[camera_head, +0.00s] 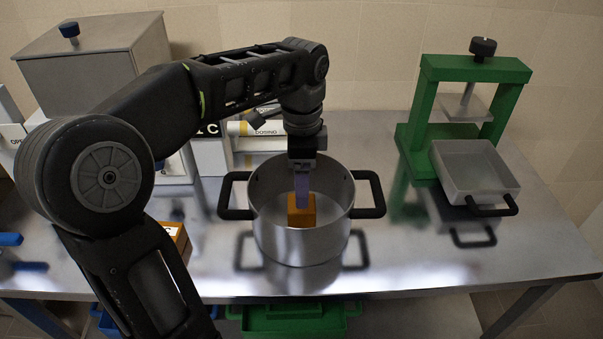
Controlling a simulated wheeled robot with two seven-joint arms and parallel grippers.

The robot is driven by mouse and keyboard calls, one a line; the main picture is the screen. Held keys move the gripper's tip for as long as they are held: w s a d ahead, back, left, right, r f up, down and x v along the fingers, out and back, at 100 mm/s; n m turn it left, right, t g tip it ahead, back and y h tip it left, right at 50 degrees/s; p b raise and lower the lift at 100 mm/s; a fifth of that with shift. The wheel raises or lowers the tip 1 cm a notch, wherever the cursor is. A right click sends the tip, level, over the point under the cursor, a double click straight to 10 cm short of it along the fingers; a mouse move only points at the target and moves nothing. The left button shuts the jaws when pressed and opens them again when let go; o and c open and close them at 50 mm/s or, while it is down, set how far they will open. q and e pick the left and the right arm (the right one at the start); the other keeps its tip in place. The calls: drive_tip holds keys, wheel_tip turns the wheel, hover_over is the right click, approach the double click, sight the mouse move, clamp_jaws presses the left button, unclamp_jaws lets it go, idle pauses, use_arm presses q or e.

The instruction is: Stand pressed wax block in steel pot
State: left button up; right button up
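The steel pot (285,246) stands upright on the metal table, with a black handle on each side. An orange-brown wax block (302,218) is inside the pot, near its middle, and looks upright. The front rim may hide its lower edge, and I cannot tell if it touches the pot floor. My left gripper (303,203) points down into the pot from above, its purplish fingers overlapping the top of the block. One finger seems to hide the other, so I cannot tell whether they grip it. My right gripper is not in view.
A green press (421,110) stands at the right, with a grey handled tray (475,172) at its front. A grey lidded tank (85,68) is at the back left. White-and-yellow tubes (258,128) lie behind the pot. The table's front right is clear.

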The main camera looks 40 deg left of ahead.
use_arm(q)
drive_tip(key=shift+r, duration=0.65)
idle(1.3)
